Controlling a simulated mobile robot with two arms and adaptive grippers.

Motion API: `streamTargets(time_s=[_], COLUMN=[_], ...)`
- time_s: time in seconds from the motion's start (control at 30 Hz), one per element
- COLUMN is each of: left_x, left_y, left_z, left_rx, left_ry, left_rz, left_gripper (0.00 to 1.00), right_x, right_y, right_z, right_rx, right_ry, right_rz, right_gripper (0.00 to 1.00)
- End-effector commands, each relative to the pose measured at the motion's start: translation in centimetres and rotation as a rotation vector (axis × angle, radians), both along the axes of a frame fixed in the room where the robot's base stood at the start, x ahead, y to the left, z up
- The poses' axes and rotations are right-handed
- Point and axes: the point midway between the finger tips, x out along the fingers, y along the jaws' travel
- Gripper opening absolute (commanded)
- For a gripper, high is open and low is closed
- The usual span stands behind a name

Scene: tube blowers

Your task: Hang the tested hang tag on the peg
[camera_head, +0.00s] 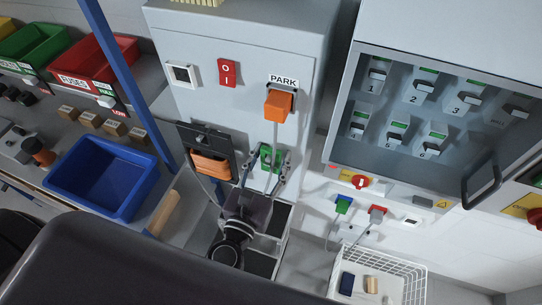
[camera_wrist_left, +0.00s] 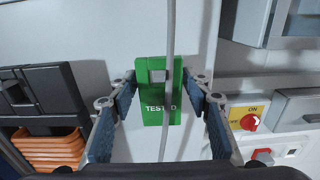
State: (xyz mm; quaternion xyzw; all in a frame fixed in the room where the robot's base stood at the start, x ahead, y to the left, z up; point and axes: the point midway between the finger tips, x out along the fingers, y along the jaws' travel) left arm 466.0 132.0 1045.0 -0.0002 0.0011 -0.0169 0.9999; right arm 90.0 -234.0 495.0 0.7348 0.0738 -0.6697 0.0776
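The green hang tag (camera_head: 267,156) marked TESTED is upright against the front of the grey cabinet; it also shows in the left wrist view (camera_wrist_left: 152,100). A small grey block, perhaps the peg, shows at its upper part. My left gripper (camera_head: 268,161) is in front of the cabinet. In the wrist view its fingers (camera_wrist_left: 160,85) are spread on both sides of the tag, with narrow gaps seeming to show at its edges. A grey cable (camera_wrist_left: 168,60) crosses in front of the tag. My right gripper is not in view.
An orange plug (camera_head: 278,105) sits under the PARK label, its cable running down past the tag. A black holder (camera_head: 206,150) with an orange part is on the left. A cabinet with numbered tags (camera_head: 430,110) is on the right. A white wire basket (camera_head: 415,280) stands lower right.

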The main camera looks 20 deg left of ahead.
Motion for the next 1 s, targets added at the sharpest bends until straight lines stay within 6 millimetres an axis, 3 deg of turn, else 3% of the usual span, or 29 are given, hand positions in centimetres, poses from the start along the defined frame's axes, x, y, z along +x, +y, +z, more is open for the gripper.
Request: streamTargets(time_s=[0.33, 0.47, 0.8, 1.0], left_x=[-0.1, -1.0, -7.8, -10.9], left_y=[0.0, 0.0, 0.2, 0.4], left_z=[0.0, -0.1, -0.2, -0.1], left_rx=[0.0, 0.002, 0.003, 0.001], left_ry=[0.001, 0.002, 0.005, 0.003], left_rz=[0.0, -0.001, -0.003, -0.001], left_gripper=[0.55, 0.55, 0.55, 0.55], right_x=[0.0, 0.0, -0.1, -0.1], right_y=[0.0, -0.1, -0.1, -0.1], right_z=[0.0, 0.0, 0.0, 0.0], right_rx=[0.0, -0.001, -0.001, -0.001], right_ry=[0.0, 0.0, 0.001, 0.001], right_rz=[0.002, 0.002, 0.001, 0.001], right_gripper=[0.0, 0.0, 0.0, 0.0])
